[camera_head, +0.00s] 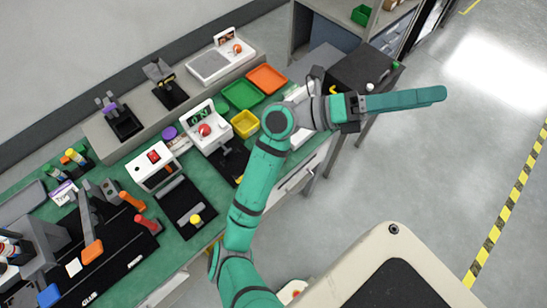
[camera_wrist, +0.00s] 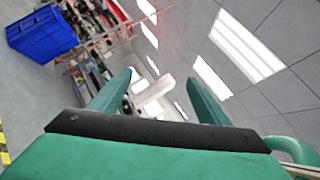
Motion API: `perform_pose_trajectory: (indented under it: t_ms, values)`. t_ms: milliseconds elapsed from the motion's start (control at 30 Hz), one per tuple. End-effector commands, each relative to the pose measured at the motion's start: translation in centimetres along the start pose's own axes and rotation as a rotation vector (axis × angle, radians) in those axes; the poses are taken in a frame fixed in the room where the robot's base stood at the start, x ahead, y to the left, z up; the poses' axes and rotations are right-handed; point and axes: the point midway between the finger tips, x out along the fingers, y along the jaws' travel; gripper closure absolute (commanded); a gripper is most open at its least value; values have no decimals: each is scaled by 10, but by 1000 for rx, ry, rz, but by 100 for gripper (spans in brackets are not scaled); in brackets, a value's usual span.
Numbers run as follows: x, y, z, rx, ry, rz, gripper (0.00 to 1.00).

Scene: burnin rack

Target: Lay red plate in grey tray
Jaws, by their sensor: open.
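My gripper (camera_head: 438,94) is stretched out to the right in the head view, over the floor beyond the bench end. The wrist view shows its two green fingers (camera_wrist: 160,82) spread apart with nothing held between them. I cannot clearly make out the red plate. My gripper is well away from all of these.
The green-topped bench (camera_head: 178,236) is crowded with devices. A green tray (camera_head: 242,95) and a yellow bin (camera_head: 245,124) stand beside my arm, which hides part of the bench. A black box (camera_head: 358,72) stands at its far end. The floor (camera_head: 430,175) to the right is clear.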

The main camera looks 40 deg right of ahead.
Motion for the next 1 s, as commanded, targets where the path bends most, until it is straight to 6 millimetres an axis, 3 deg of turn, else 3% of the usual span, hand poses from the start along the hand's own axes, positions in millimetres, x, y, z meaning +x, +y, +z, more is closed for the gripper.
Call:
perform_pose_trajectory:
  t_ms: [100, 233, 467, 600, 733, 900, 1000]
  values:
    - [4, 32, -19, 31, 159, 150, 30]
    - [-6, 69, -39, 59, 322, 318, 30]
    - [-62, 132, -66, 88, 598, 638, 30]
    - [-117, 162, -71, 97, 756, 848, 30]
    - [-180, 179, -68, 96, 896, 1052, 30]
    - [-265, 181, -53, 83, 1053, 1308, 30]
    - [-304, 175, -42, 75, 1121, 1427, 30]
